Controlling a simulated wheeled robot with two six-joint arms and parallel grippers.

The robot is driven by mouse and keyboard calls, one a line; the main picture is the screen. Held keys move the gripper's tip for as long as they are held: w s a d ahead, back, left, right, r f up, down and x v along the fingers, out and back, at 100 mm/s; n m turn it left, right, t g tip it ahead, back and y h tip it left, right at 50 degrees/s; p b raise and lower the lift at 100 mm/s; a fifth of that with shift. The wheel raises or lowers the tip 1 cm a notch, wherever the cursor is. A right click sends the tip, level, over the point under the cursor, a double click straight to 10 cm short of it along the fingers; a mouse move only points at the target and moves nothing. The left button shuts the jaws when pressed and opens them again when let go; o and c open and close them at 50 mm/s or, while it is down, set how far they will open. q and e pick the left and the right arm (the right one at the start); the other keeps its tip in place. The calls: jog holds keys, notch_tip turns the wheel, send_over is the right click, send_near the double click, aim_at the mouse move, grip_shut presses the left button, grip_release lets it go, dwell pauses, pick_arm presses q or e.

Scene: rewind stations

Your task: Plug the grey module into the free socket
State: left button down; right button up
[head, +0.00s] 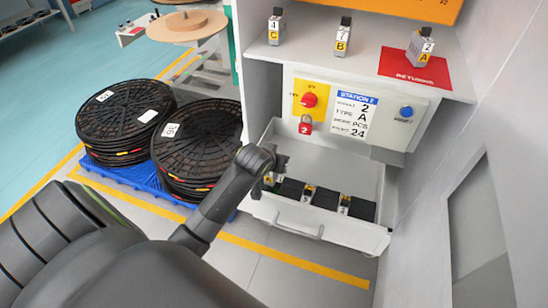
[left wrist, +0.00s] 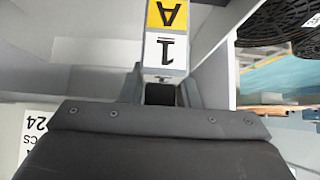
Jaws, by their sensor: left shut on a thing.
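My left gripper (head: 272,161) is at the left end of an open drawer (head: 310,228) in the head view. It is shut on a grey module with a yellow A and white 1 label (left wrist: 166,40), seen upside down in the left wrist view. In the head view a labelled module (head: 268,180) shows just below the gripper. I cannot make out a free socket, or whether the held module is seated. My right gripper is out of view.
On the shelf above stand modules labelled C (head: 275,29), B (head: 342,40) and A 2 (head: 421,50), the last on a red RETURNS mat (head: 398,70). Below is a panel with a red padlock (head: 305,126) and blue button (head: 406,112). Black reels (head: 195,150) stand left.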

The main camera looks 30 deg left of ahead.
pick_arm(q)
jog(key=shift+r, duration=0.15)
notch_tip(320, 180, down, 3)
jog(key=shift+f+b, duration=0.1)
jog(key=shift+b, duration=0.6)
jog(key=shift+f+b, duration=0.65)
jog(key=shift+f, duration=0.8)
jog(key=shift+r, duration=0.1)
jog(key=shift+p, duration=0.5)
jog(key=shift+p, duration=0.45)
jog(key=shift+p, duration=0.45)
